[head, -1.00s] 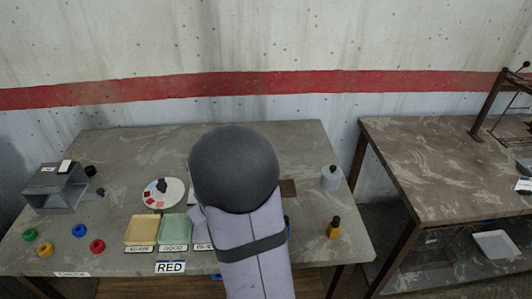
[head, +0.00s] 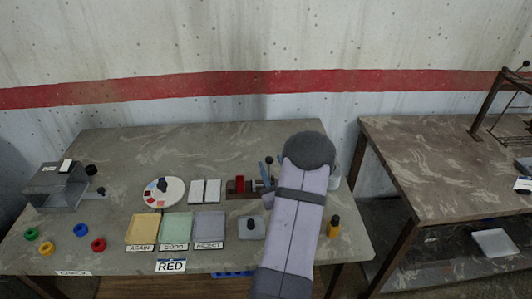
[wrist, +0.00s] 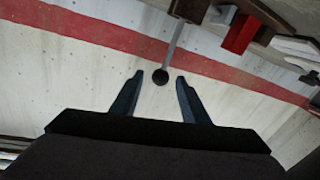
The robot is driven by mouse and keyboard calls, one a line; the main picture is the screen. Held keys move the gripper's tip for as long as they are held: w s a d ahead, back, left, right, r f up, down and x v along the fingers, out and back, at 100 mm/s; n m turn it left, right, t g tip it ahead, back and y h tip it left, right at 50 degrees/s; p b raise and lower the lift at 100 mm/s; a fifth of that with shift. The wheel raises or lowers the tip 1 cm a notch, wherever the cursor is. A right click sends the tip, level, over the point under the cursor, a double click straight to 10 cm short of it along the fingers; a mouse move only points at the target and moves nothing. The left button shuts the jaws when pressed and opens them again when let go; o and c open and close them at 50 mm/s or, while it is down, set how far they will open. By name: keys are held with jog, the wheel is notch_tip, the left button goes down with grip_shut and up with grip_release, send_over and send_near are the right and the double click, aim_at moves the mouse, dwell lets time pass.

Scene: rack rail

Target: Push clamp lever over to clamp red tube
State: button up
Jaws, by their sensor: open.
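The clamp lever is a thin grey rod with a black ball knob (wrist: 160,76), hanging down into the wrist view. In the head view the lever knob (head: 268,160) stands up beside the clamp. The red tube (head: 239,184) sits in the dark clamp fixture; the red tube also shows at the top of the wrist view (wrist: 240,34). My gripper (wrist: 158,82) is open, with one dark blue finger on each side of the knob. The knob appears between the fingertips with gaps on both sides; its depth is hard to judge. My arm hides most of the gripper in the head view.
A grey block with a knob (head: 251,228) stands in front.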

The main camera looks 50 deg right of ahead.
jog(key=p+x, duration=0.3)
jog(key=x, duration=0.4)
dwell(0.5)
jog(key=shift+w, duration=0.15)
grip_shut()
